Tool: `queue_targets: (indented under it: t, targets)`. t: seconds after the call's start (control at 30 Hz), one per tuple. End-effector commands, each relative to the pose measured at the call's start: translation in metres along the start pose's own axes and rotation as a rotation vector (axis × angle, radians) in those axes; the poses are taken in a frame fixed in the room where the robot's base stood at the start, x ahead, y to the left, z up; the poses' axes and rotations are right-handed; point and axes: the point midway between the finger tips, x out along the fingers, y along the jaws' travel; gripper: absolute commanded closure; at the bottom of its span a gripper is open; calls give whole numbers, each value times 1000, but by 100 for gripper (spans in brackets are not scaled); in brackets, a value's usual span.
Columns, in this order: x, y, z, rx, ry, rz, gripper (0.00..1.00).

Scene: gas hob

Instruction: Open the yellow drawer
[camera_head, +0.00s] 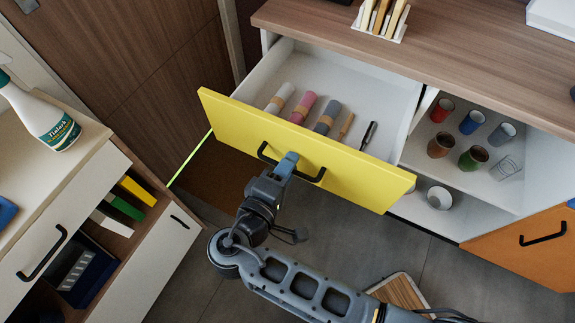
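The yellow drawer (340,170) is pulled well out from under the brown counter, and its white inside shows. Rolled cloths in white, pink and grey and a few slim utensils lie in it. The drawer's black bar handle (317,177) is on the yellow front. My gripper (288,160) is at the handle, in front of the yellow face, with its fingertips over the bar. The fingers are small and partly hidden by the gripper body, so I cannot tell whether they are closed on it.
An open shelf with several cups (472,158) is right of the drawer, above an orange front (528,240). A white cabinet (150,265) with a spray bottle (42,118) stands at left. A wooden board (400,292) is low near my arm. Grey floor lies between.

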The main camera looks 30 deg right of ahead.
Motion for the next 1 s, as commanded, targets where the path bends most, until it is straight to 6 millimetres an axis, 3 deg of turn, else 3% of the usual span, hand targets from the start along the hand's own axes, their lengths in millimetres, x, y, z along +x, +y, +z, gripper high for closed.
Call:
queue_targets:
  t: [0.17, 0.6, 1.0]
  targets:
    - [-5, 0, -1, 0, 2, 1, 71]
    - [-69, 0, -1, 0, 3, 0, 71]
    - [-78, 0, 0, 0, 0, 0, 71]
